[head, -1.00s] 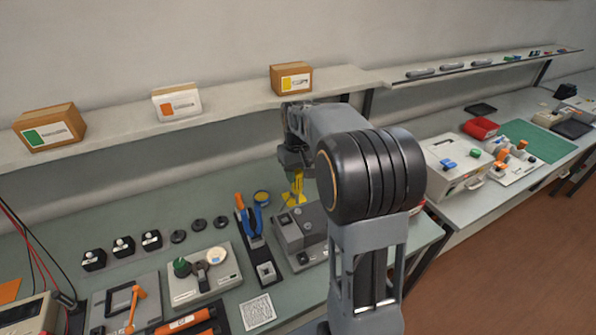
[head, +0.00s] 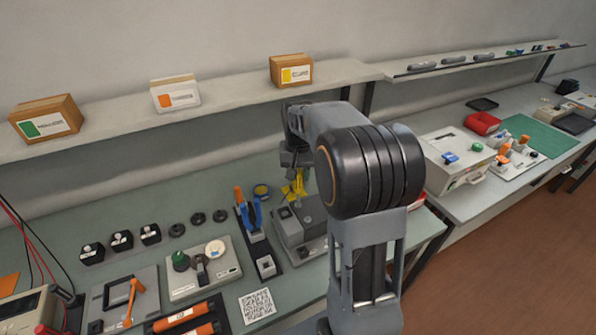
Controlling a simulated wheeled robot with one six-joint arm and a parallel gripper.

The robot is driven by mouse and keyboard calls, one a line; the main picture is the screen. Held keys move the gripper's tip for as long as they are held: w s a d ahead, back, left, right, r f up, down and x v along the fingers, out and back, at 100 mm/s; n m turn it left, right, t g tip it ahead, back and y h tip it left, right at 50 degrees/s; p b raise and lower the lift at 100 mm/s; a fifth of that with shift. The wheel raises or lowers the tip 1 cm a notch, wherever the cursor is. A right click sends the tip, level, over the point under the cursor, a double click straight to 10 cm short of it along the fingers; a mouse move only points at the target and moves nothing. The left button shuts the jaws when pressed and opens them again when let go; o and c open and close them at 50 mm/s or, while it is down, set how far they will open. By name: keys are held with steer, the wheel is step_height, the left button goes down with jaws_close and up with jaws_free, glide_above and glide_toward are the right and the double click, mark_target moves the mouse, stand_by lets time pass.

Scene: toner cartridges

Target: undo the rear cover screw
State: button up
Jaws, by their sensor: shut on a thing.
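My gripper (head: 297,172) is at the back of the near bench, partly hidden by my own arm. It is shut on a yellow tool (head: 297,188) that points down. The tool is over the back part of a grey boxy unit (head: 291,232). I cannot tell whether the tool's tip touches the unit. The rear cover screw cannot be made out; it is too small or hidden at this distance. My arm covers the unit's right side.
A grey panel with knobs (head: 200,268) and a printed code card (head: 257,306) lie in front. A shelf with boxes (head: 291,71) runs above.

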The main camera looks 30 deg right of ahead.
steer(key=m, duration=0.6)
steer(key=shift+a+p, duration=0.1)
steer(key=shift+p, duration=0.2)
steer(key=m, duration=0.5)
steer(key=shift+a, duration=0.1)
steer(key=shift+p, duration=0.3)
steer(key=shift+w+f+b, duration=0.1)
steer(key=shift+f+b, duration=0.5)
steer(key=shift+f, duration=0.25)
stand_by(0.7)
steer(key=n, duration=0.6)
steer(key=shift+n+p, duration=0.35)
steer(key=shift+n, duration=0.05)
